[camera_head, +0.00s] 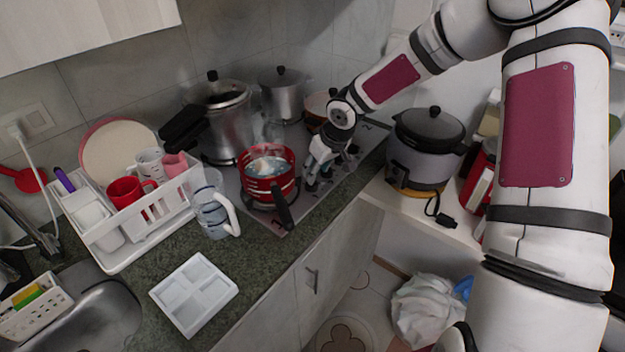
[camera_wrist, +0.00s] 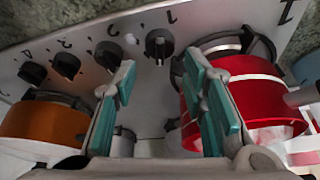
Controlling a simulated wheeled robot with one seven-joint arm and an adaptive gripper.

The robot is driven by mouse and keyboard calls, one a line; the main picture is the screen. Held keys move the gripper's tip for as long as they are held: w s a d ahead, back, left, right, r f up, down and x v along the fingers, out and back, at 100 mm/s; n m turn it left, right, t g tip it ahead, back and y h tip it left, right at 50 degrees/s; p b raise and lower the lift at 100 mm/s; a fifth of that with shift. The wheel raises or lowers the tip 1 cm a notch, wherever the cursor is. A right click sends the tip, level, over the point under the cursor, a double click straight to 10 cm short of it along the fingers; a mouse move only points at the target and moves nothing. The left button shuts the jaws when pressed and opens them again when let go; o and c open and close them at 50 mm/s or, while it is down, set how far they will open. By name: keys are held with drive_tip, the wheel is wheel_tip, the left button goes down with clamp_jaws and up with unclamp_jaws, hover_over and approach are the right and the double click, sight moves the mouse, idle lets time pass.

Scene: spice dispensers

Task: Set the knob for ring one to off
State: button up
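The ring-one knob (camera_wrist: 158,45) is black and round, beside a mark like a "1" on the grey cooktop panel (camera_wrist: 143,75). It lies ahead of my gripper (camera_wrist: 159,66), in the gap between the two fingertips in the wrist view. The green-padded fingers are spread apart with nothing between them. I cannot tell whether they touch the knob. In the head view my gripper (camera_head: 314,180) points down at the cooktop's front right, partly hiding the knobs there. The knob's exact setting is hard to read.
More black knobs (camera_wrist: 108,53) sit to the left in the wrist view. A red pot (camera_wrist: 250,95) is close to the right finger; it steams on the cooktop in the head view (camera_head: 268,190). An orange pot (camera_wrist: 45,120) is to the left. A rice cooker (camera_head: 421,150) stands right of the counter.

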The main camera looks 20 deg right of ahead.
drive_tip(key=x, duration=0.5)
drive_tip(key=shift+w+f, duration=0.1)
drive_tip(key=shift+f, duration=0.25)
drive_tip(key=shift+c, duration=0.4)
drive_tip(key=c, duration=0.8)
